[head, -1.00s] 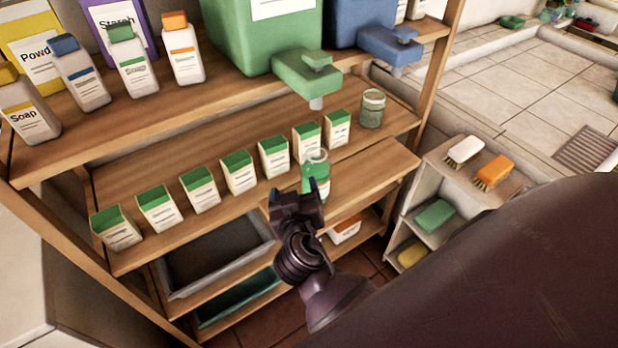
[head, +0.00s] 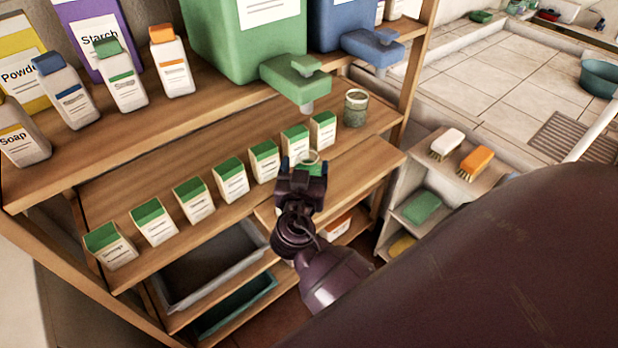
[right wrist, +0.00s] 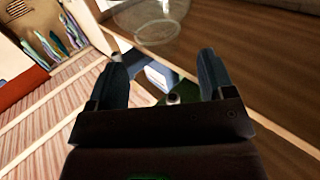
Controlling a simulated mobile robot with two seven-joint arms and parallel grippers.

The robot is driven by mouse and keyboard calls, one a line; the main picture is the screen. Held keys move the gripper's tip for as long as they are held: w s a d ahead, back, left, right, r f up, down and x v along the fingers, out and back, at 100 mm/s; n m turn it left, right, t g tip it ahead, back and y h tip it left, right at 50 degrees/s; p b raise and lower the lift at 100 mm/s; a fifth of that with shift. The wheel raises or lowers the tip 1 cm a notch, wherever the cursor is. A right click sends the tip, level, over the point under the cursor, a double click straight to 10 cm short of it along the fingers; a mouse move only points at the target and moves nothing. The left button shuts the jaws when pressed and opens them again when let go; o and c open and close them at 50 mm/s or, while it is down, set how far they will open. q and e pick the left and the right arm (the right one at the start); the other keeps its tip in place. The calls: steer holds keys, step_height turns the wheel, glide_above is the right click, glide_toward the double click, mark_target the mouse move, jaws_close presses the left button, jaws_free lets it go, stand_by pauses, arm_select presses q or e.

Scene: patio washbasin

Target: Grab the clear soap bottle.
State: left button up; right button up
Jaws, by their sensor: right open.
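In the right wrist view a clear round glass shape (right wrist: 150,22) shows beyond the fingertips. Whether a finger touches the bottle I cannot tell. My left gripper is not in view.
Several green-topped cartons (head: 231,180) line the shelf left of the bottle. An upper shelf (head: 160,125) holds soap bottles and dispensers. A small rack with brushes (head: 446,142) stands at the right.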

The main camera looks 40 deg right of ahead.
mark_target(307, 158)
steer(key=shift+w+d+r, duration=0.1)
steer(key=shift+w+d, duration=0.2)
steer(key=shift+w, duration=0.1)
steer(key=p+x, duration=0.1)
steer(key=x, duration=0.2)
steer(key=shift+w+d+p, duration=0.15)
steer(key=shift+d+p, duration=0.05)
steer(key=shift+p, duration=0.1)
steer(key=shift+w+d, duration=0.35)
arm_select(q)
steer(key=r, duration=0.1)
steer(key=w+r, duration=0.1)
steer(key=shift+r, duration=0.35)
arm_select(e)
steer(key=shift+c, duration=0.3)
steer(key=c, duration=1)
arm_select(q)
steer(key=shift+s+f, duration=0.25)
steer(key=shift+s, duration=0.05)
arm_select(e)
jaws_close()
